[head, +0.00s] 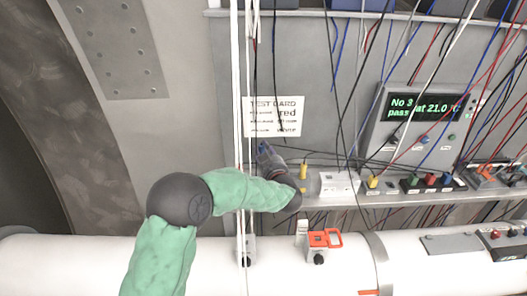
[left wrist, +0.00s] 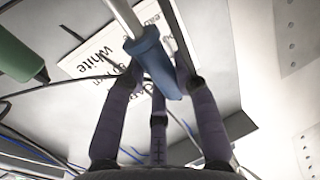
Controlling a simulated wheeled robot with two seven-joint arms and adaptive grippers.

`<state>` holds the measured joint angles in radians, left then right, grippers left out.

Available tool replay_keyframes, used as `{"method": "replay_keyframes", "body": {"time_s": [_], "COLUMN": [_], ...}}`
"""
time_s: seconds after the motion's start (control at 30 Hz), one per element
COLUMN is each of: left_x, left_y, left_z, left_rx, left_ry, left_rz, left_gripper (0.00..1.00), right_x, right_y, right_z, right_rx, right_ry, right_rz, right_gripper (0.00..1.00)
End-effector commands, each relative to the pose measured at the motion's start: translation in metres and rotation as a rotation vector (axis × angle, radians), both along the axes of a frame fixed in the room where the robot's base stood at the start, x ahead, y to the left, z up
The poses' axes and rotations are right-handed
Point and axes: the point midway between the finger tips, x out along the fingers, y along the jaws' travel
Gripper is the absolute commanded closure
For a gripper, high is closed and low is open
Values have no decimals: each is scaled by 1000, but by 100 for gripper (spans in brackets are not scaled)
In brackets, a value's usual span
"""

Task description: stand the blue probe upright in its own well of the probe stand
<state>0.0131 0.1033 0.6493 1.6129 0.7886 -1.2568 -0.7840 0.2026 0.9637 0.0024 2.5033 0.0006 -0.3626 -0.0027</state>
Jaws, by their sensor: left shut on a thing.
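My left gripper (head: 268,156) is in front of the grey wall, just below the test card, with its arm coming in from the lower left. In the left wrist view, its fingers (left wrist: 158,76) are closed around the blue probe (left wrist: 150,58). The probe has a thick blue body and a pale rod extending toward the top of the picture. In the head view the probe is too small and covered to make out clearly. A white block (head: 338,185) with small dark marks sits on the shelf to the right; I cannot tell whether it is the probe stand. My right gripper is not visible.
The test card (head: 273,116) is on the wall. White vertical cables (head: 240,130) hang beside the gripper, and many loose wires cross the right side. A meter with a lit display (head: 423,107) stands at right. A green cylinder (left wrist: 18,55) shows in the left wrist view.

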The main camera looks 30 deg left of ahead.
Motion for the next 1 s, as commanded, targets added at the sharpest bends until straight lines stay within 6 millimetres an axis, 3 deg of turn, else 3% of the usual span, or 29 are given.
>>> {"method": "replay_keyframes", "body": {"time_s": [1.0], "left_x": [0], "left_y": [0], "left_z": [-7], "left_rx": [0], "left_ry": [0], "left_rz": [0], "left_gripper": [100], "right_x": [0], "right_y": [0], "right_z": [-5], "right_rx": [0], "right_ry": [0], "right_rz": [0], "right_gripper": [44]}}
